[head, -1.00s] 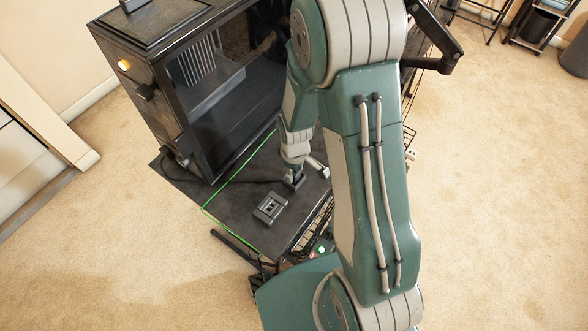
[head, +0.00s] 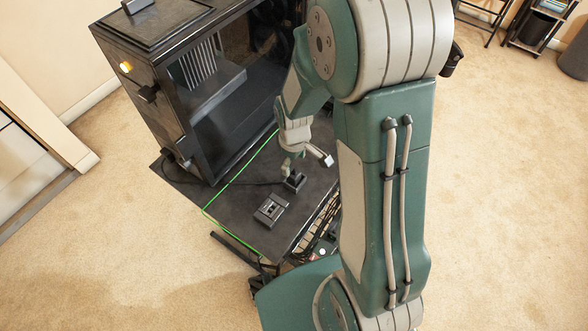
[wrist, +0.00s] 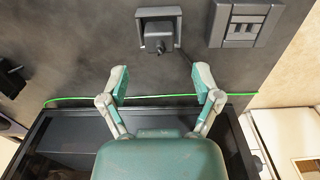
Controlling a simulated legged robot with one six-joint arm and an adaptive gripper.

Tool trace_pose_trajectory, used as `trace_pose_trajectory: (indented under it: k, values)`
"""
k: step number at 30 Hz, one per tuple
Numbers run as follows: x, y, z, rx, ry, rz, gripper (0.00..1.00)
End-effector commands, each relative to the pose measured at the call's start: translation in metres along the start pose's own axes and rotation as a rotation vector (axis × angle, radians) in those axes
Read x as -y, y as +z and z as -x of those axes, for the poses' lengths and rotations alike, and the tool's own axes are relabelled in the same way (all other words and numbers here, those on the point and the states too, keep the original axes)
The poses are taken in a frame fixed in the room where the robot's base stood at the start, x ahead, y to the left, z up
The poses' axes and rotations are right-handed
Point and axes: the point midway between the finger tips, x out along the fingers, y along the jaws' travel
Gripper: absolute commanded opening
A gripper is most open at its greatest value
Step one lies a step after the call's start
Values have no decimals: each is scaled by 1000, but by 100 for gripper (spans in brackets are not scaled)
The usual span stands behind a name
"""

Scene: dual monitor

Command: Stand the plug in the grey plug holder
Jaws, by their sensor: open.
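The dark plug (wrist: 158,38) sits inside the grey plug holder (wrist: 158,13) in the wrist view, its rear end facing the camera. In the head view the holder (head: 296,184) stands on the black shelf, and the plug is too small to make out clearly. My gripper (wrist: 162,81) is open and empty, its two fingers spread apart below the plug in the wrist view, clear of it. In the head view my gripper (head: 291,168) is just above and beside the holder. How deep the plug sits cannot be told.
A grey socket block (wrist: 240,25) lies on the black shelf (head: 240,205) beside the holder. A black glass-fronted cabinet (head: 190,90) stands behind, close to my arm. A green line (head: 238,168) runs along the shelf. The shelf's front left is bare.

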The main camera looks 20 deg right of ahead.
Motion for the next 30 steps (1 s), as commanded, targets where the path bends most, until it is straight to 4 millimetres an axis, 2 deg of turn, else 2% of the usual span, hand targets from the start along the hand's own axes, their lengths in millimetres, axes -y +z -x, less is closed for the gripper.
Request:
trace_pose_trajectory:
  k: [1,6,14,17,24,30]
  values:
    - [-1,-1,11,-5,4,0,82]
    - [-1,-1,41,-4,3,0,82]
    - [0,0,64,-5,3,-6,82]
    - [2,3,81,-28,19,-36,82]
    - [16,23,147,-135,79,-187,82]
    - [33,46,193,-233,117,-319,82]
